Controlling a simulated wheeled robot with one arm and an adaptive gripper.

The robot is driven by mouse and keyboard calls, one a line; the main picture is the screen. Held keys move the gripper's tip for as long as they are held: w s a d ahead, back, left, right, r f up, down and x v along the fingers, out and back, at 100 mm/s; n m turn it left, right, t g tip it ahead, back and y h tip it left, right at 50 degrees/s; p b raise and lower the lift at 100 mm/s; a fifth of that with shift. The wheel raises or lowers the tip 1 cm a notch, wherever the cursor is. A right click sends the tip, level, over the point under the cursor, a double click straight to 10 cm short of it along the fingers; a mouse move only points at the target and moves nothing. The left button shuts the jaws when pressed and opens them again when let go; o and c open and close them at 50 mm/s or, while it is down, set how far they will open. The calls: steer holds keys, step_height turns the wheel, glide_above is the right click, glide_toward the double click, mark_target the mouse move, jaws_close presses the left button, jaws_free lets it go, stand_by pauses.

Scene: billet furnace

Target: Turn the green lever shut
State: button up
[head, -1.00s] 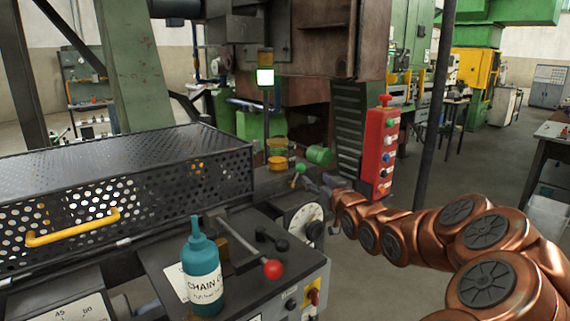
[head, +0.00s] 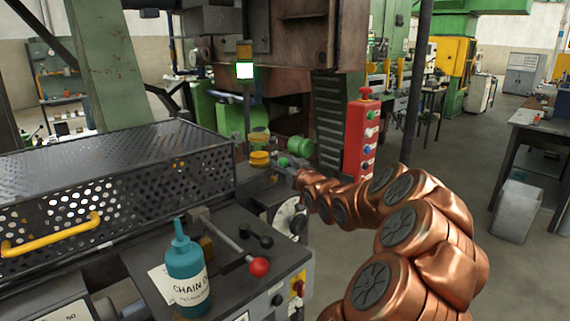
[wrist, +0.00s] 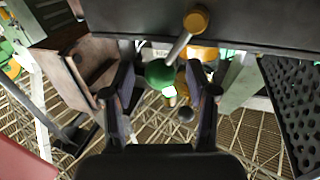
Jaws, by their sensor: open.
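The green lever's round green knob (head: 283,161) shows at the far end of the machine's bench, partly hidden by my gripper (head: 290,167). In the wrist view the green knob (wrist: 160,74) sits between the two spread fingers of my gripper (wrist: 167,90). A pale metal rod runs from the knob up to a brass-coloured hub (wrist: 196,18). The fingers are open, with a visible gap on the right side of the knob; contact on the left side cannot be told.
A teal bottle (head: 187,270), a red-knobbed lever (head: 258,267) and a perforated guard (head: 150,160) are on the near bench. A yellow round piece (head: 259,159) stands beside the green knob. A red button box (head: 361,140) stands behind my arm.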

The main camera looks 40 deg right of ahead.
steer(key=shift+c, duration=0.4)
jaws_close()
stand_by(0.4)
